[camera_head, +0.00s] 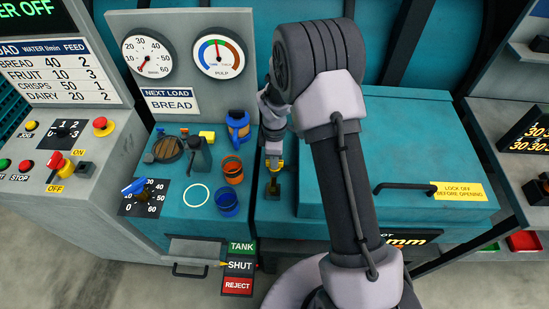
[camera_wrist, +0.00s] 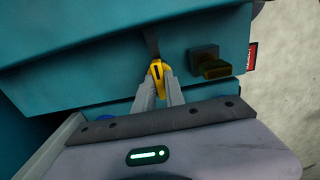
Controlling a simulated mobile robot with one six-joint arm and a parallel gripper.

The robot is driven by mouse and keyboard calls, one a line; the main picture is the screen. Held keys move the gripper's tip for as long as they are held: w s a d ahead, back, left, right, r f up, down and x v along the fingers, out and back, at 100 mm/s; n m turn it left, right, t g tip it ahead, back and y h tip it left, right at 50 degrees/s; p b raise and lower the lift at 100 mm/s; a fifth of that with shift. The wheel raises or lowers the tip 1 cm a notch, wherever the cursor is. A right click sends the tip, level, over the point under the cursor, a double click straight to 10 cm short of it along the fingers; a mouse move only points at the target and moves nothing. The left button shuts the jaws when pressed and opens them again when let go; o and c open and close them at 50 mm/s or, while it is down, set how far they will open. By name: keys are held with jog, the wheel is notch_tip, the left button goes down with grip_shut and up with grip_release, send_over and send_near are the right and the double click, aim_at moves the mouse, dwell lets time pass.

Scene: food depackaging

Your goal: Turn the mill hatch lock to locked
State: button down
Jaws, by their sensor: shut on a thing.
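My gripper (camera_head: 274,160) points down at the left front of the teal mill hatch (camera_head: 400,140). In the wrist view my gripper (camera_wrist: 161,90) has its two grey fingers shut on a small yellow handle (camera_wrist: 157,70) with a dark slot. The handle (camera_head: 280,165) looks like the hatch lock's; a dark strip runs from it to the teal housing. Beside it is a dark block with a brass knob (camera_wrist: 215,69), apart from the fingers. In the head view the block (camera_head: 272,189) is just below the fingertips. I cannot read the lock's position.
A yellow "LOCK OFF BEFORE OPENING" label (camera_head: 459,191) and a dark bar handle (camera_head: 400,187) are on the hatch. An orange cup (camera_head: 232,170) and a blue cup (camera_head: 227,204) stand left of my gripper. A TANK / SHUT / REJECT panel (camera_head: 239,266) is below.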

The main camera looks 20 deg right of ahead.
dwell(0.4)
jog(key=c, duration=1.4)
grip_release()
jog(key=shift+r, duration=0.1)
notch_tip(320, 180, up, 17)
jog(key=p, duration=0.3)
jog(key=shift+r+p, duration=0.15)
jog(key=shift+p, duration=0.25)
